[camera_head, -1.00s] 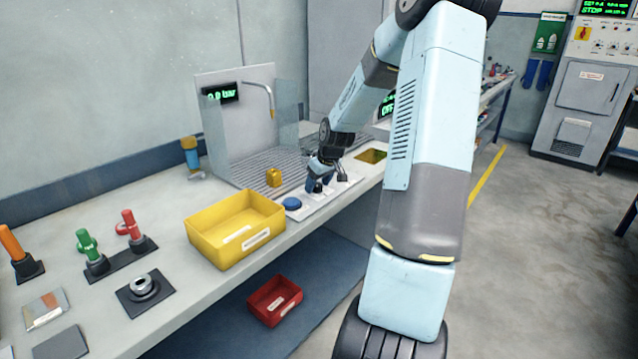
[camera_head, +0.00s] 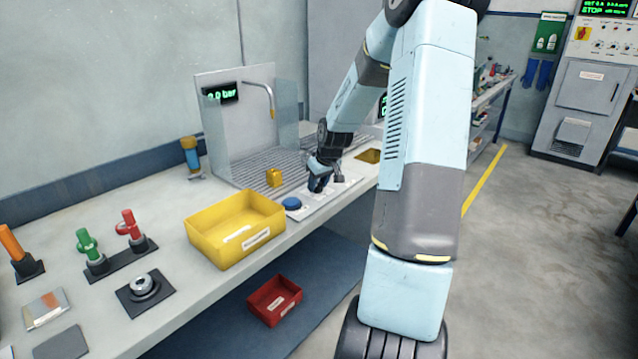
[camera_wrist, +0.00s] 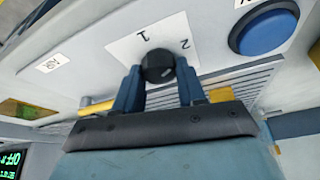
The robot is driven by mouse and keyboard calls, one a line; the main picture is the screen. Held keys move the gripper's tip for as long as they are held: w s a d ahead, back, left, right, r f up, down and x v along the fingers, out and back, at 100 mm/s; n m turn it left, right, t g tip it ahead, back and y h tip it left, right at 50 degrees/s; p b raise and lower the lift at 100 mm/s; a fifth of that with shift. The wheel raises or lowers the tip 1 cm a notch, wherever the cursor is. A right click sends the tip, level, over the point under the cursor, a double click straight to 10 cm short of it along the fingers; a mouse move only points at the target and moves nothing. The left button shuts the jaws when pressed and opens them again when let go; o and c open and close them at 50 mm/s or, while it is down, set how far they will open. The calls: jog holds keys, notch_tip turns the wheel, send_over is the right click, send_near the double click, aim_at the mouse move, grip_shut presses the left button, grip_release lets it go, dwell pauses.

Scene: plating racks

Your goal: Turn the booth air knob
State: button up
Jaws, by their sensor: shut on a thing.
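The booth air knob (camera_wrist: 158,67) is a small dark round knob on a white plate marked 1 and 2 in the wrist view. My gripper (camera_wrist: 158,80) has its two blue fingers on either side of the knob and is shut on it. In the head view my gripper (camera_head: 318,180) is down at the panel by the booth's front edge, and it hides the knob there. A label reading AIR (camera_wrist: 54,63) is on the panel to the left of the knob in the wrist view.
A blue button (camera_head: 291,203) sits beside my gripper on the same panel; it also shows in the wrist view (camera_wrist: 266,32). A yellow bin (camera_head: 236,228) and a small yellow block (camera_head: 274,177) are nearby. The booth display (camera_head: 220,93) reads 0.0 bar.

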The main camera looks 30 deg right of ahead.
jog(key=shift+a+m+h, duration=0.1)
jog(key=shift+m+h, duration=0.3)
jog(key=shift+m, duration=0.9)
jog(key=o, duration=1)
jog(key=shift+o, duration=0.2)
jog(key=v, duration=1.3)
jog(key=shift+s+r, duration=0.15)
jog(key=shift+r, duration=0.2)
jog(key=shift+a, duration=0.1)
